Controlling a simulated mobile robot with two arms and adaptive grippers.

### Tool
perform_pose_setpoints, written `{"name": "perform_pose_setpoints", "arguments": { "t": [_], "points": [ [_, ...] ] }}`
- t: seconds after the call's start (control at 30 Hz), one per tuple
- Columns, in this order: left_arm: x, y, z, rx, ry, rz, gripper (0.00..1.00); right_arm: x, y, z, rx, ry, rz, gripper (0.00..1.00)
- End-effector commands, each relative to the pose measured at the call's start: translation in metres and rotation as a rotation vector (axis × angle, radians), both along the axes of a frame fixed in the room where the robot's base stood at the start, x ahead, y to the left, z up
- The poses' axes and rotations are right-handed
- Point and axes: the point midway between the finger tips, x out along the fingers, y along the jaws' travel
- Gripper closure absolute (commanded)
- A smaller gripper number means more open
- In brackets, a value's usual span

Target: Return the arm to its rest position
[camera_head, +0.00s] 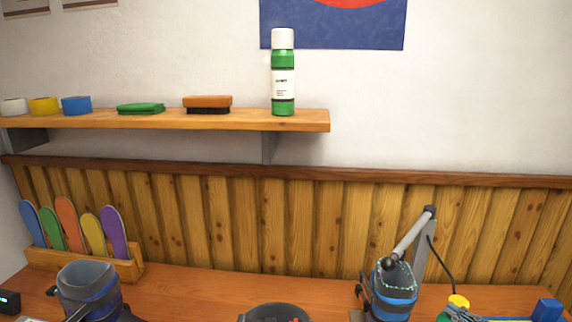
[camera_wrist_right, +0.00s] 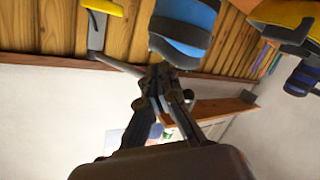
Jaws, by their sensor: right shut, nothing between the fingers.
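My right gripper (camera_wrist_right: 162,76) shows in the right wrist view, its dark fingers drawn together with nothing between them. A blue and black item (camera_wrist_right: 186,32) shows just beyond the fingertips; I cannot tell whether they touch. In the head view I cannot make out the right gripper clearly among the parts at the lower edge. My left gripper is not in view.
A shelf (camera_head: 220,121) holds a green bottle (camera_head: 283,80). Coloured paddles (camera_head: 68,224) stand at left.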

Motion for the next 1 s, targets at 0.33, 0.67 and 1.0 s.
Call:
{"name": "perform_pose_setpoints", "arguments": {
  "t": [0.33,0.67,1.0],
  "points": [
    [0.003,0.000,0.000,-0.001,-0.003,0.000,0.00,-0.094,0.010,-0.131,0.129,0.363,-0.591,1.00],
    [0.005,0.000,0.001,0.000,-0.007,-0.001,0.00,-0.200,0.086,-0.192,0.147,0.853,-0.678,1.00],
    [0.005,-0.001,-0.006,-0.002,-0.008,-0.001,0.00,-0.252,0.143,-0.225,0.151,1.131,-0.595,1.00]
  ]
}}
